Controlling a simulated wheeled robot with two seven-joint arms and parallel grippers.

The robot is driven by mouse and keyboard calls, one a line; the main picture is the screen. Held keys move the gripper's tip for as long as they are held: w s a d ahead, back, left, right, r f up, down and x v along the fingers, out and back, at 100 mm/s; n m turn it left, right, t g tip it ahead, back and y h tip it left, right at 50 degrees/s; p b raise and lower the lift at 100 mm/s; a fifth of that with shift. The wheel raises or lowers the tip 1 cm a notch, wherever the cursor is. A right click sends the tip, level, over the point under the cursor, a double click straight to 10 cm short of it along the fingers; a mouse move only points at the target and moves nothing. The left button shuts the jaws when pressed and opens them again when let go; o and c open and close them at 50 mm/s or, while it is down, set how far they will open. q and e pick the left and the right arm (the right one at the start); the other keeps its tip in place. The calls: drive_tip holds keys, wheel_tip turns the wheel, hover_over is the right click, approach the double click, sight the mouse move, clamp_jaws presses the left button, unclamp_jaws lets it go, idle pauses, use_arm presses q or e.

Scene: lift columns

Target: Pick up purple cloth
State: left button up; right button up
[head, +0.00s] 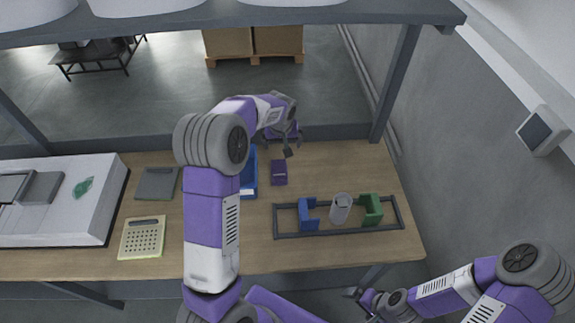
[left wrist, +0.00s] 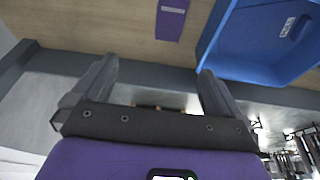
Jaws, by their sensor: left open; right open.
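The purple cloth (head: 279,172) is a small dark purple rectangle lying flat on the wooden table, just right of a blue bin. Part of it shows at the top of the left wrist view (left wrist: 172,18). My left gripper (head: 286,147) is open and empty, above the table's far edge and just beyond the cloth, not touching it. Its two fingers are spread in the left wrist view (left wrist: 158,68). My right gripper (head: 360,296) is low at the front, off the table's near edge, open and empty.
The blue bin (left wrist: 262,42) is close to the cloth, partly hidden by my left arm in the head view. A dark frame (head: 340,232) holds a blue holder, a grey cylinder and a green holder.

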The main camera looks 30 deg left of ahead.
use_arm(q)
drive_tip(key=w+a+b+x, duration=0.1)
drive_tip(key=b+x, duration=0.3)
drive_tip(key=b, duration=0.7)
approach(279, 170)
drive_tip(key=shift+w+d+f+n, duration=0.2)
drive_tip(key=shift+w+f+n, duration=0.1)
drive_tip(key=shift+w, duration=0.25)
drive_tip(key=shift+f+b, duration=0.5)
drive_tip(key=shift+b, duration=0.2)
drive_tip(key=x, duration=0.5)
drive_tip(key=b+x, duration=0.1)
drive_tip(key=x, duration=0.1)
drive_tip(key=shift+s+a+f, duration=0.25)
drive_tip(key=shift+f, duration=0.1)
drive_tip(key=shift+r, duration=0.1)
use_arm(e)
wheel_tip(279, 170, down, 15)
drive_tip(key=shift+w+f, duration=0.2)
drive_tip(key=shift+w, duration=0.15)
use_arm(q)
drive_tip(key=shift+c, duration=0.3)
drive_tip(key=c, duration=1)
drive_tip(key=shift+c, duration=0.2)
wheel_tip(279, 170, up, 10)
drive_tip(key=p, duration=0.1)
drive_tip(key=shift+p, duration=0.3)
use_arm(e)
drive_tip(key=shift+r, duration=0.9)
